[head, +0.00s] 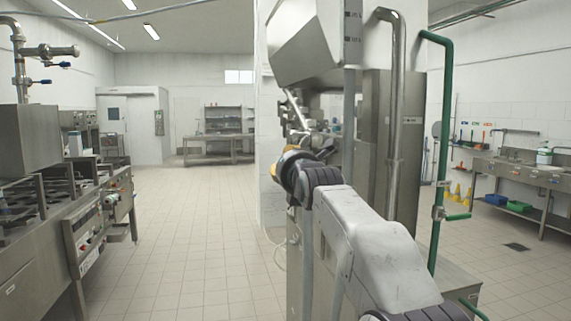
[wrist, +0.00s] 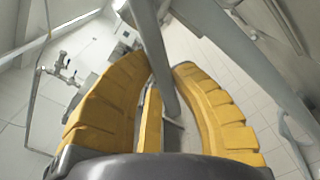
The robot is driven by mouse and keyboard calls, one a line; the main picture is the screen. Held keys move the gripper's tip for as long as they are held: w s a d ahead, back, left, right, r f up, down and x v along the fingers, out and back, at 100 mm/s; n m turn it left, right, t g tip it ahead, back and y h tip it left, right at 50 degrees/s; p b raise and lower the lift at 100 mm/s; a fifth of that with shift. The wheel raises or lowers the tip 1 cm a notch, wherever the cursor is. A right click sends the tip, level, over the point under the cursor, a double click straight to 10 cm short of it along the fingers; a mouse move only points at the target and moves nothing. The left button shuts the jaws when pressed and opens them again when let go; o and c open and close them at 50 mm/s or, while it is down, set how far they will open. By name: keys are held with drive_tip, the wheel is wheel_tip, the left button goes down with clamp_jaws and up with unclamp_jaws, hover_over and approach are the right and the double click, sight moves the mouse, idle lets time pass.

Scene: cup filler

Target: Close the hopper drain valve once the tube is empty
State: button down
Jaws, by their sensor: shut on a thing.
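The steel hopper (head: 308,45) stands high on the machine in the head view, its sloped body above my arm. My gripper (head: 274,169) is in front of the machine, mostly hidden behind my own wrist. In the wrist view my gripper (wrist: 163,66) has its yellow fingers closed in around a grey metal bar (wrist: 152,50) that runs down between them. I cannot tell for sure whether this bar is the drain valve's handle. The drain valve is not clearly visible in the head view. I cannot make out the tube or its contents.
A steel pipe (head: 397,120) and a green pipe (head: 440,130) stand right of my arm. A stove (head: 85,220) lines the left side. A sink counter (head: 530,170) is at the right. The tiled floor (head: 195,215) between stove and machine is clear.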

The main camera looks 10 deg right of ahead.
drive_tip(key=shift+d+f+n, duration=0.3)
drive_tip(key=shift+f+n, duration=0.15)
drive_tip(key=shift+n, duration=0.25)
drive_tip(key=c, duration=1)
unclamp_jaws()
drive_tip(key=shift+r, duration=0.1)
drive_tip(key=shift+c, duration=0.2)
drive_tip(key=s, duration=1.2)
